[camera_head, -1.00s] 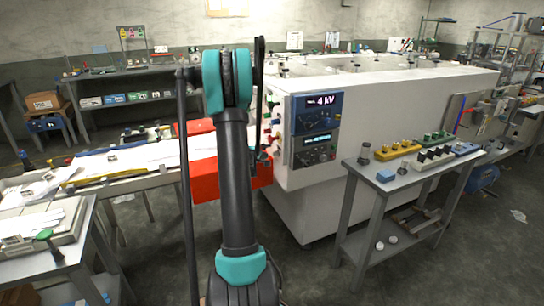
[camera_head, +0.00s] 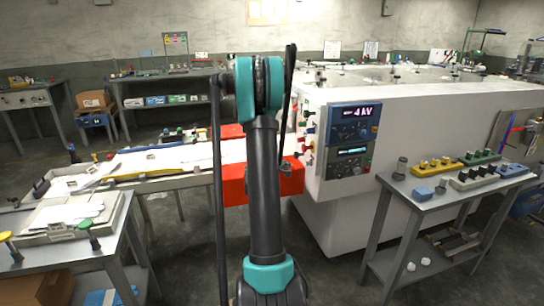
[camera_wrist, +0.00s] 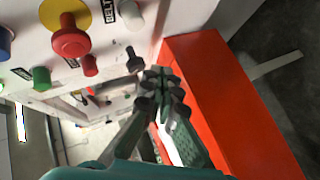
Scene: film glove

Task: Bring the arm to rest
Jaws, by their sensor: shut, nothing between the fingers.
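My arm (camera_head: 265,190) stands upright in the middle of the head view, with its teal elbow at the top. My gripper (camera_wrist: 162,84) shows in the wrist view, with its fingers together and nothing between them. It hangs in front of a white panel with coloured knobs and beside a red box (camera_wrist: 225,95). I cannot tell whether it touches either.
A white machine (camera_head: 420,115) with a display reading 4 kV (camera_head: 355,112) stands right of my arm. A small metal cart (camera_head: 455,188) with coloured blocks is at the right. A worktable (camera_head: 112,250) is at the left. Floor shows between them.

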